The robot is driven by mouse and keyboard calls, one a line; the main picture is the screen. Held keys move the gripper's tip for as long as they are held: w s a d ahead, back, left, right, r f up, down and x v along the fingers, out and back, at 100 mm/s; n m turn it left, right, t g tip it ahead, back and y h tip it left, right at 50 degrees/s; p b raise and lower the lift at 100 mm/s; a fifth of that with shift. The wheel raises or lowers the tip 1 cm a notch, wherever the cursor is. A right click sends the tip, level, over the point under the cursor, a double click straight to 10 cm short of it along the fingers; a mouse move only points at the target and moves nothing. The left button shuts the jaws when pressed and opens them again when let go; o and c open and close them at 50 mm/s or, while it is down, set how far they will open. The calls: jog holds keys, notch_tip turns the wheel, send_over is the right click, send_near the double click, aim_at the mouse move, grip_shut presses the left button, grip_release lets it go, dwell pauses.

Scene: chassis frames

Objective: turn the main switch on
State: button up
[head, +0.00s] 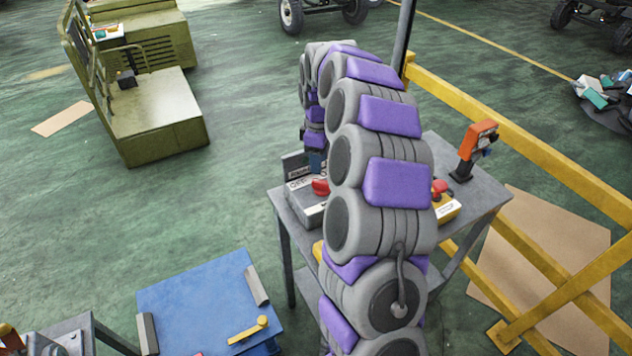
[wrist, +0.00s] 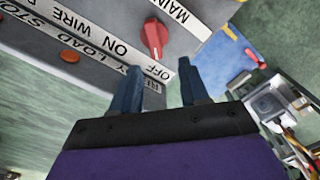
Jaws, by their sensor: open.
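The main switch is a red rotary knob (wrist: 154,38) on a grey control box, beside white label strips reading MAIN, OFF and ON in the wrist view. The red knob also shows in the head view (head: 320,187), on the grey box (head: 303,208) on the metal table. I cannot clearly tell which label the knob points to. My gripper (wrist: 160,68) is open, its two dark blue fingers apart and empty. The knob lies just beyond the fingertips, roughly in line with the gap, and no contact shows. In the head view my arm hides part of the box.
The grey table (head: 483,198) also bears an orange device on a stand (head: 477,140) and a yellow box with a red button (head: 446,208). A yellow railing (head: 540,150) runs behind it. A blue platform (head: 200,300) stands left of the table; green floor is open beyond.

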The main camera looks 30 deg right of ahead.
aim_at(318, 182)
jog(key=d+f, duration=0.1)
jog(key=f, duration=0.1)
jog(key=d+f, duration=0.1)
jog(key=d+f+b, duration=0.1)
jog(key=f, duration=0.1)
jog(key=shift+d+f, duration=0.15)
jog(key=shift+f, duration=0.15)
jog(key=a+f, duration=0.2)
jog(key=a, duration=0.1)
jog(key=shift+a+f, duration=0.15)
jog(key=shift+f, duration=0.1)
jog(key=shift+w+a, duration=0.15)
jog(key=shift+a, duration=0.05)
jog(key=shift+d+r, duration=0.1)
jog(key=shift+r, duration=0.05)
jog(key=shift+s+d, duration=0.2)
jog(key=shift+d, duration=0.75)
jog(key=shift+c, duration=0.6)
jog(key=shift+d, duration=0.4)
jog(key=shift+c, duration=1.5)
jog(key=shift+a, duration=0.5)
jog(key=c, duration=0.3)
jog(key=shift+w+a, duration=0.1)
jog(key=shift+a, duration=0.2)
grip_shut()
jog(key=shift+d, duration=0.1)
